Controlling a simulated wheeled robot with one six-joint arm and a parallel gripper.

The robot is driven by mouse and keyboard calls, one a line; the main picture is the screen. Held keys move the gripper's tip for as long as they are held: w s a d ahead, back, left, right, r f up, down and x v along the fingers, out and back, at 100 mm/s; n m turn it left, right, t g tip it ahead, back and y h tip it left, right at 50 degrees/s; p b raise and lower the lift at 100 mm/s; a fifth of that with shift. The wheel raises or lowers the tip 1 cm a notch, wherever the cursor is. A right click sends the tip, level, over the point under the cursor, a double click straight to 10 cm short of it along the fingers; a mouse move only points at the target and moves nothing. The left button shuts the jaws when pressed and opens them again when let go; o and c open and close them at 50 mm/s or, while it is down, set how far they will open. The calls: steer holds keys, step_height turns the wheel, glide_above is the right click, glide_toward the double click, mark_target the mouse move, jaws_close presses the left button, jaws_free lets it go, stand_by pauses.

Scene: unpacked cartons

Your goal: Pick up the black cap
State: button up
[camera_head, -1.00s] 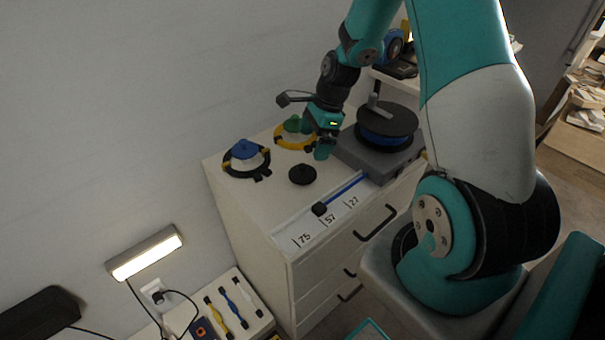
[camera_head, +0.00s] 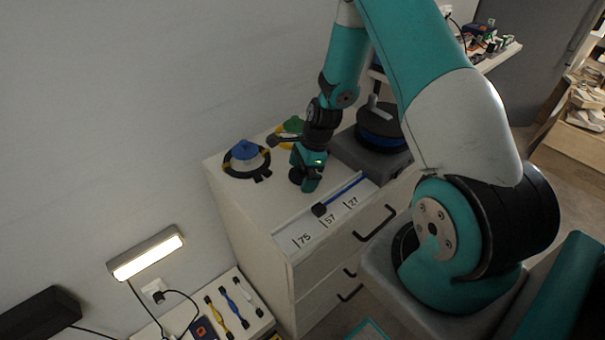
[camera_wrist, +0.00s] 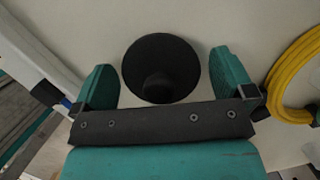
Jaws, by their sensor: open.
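The black cap (camera_wrist: 160,66) is a round black disc with a raised knob on the white cabinet top. In the wrist view it lies between the two teal fingers of my gripper (camera_wrist: 165,80), with a gap on each side. In the head view my gripper (camera_head: 305,182) is low over the cabinet top and points down. It hides most of the cap (camera_head: 296,175) there. My gripper is open.
A black ring with a blue cap (camera_head: 244,150) stands to the left, and a green cap (camera_head: 292,126) sits behind my gripper. The yellow ring (camera_wrist: 290,75) is at the right in the wrist view. A grey base (camera_head: 362,157) bears a black-and-blue disc. A blue slider rod (camera_head: 345,190) lies in front.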

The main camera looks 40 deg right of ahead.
steer(key=c, duration=0.9)
step_height(320, 180, up, 20)
